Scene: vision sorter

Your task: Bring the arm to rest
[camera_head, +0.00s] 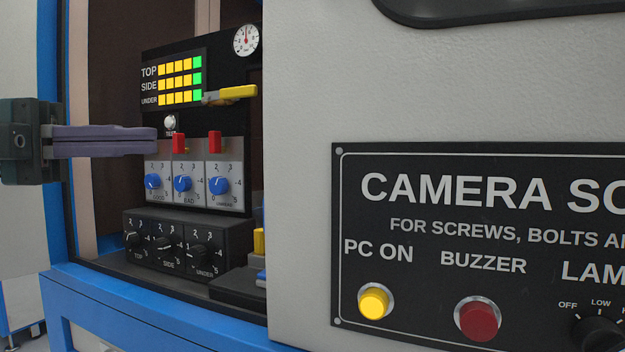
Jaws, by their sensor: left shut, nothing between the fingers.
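My left gripper (152,140) comes in from the left edge. Its purple-grey fingers are closed together and hold nothing. The fingertips lie in front of the open bay, beside the top left of the grey panel (228,160) with blue knobs. I cannot tell whether they touch the panel. My right gripper is not in view.
The bay holds a display (180,80) of yellow and green squares, a yellow-handled lever (238,92), a gauge (246,40), red switches (214,142) and a black knob box (185,243). A large grey cabinet wall (450,80) with a black sign panel (480,280) fills the right.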

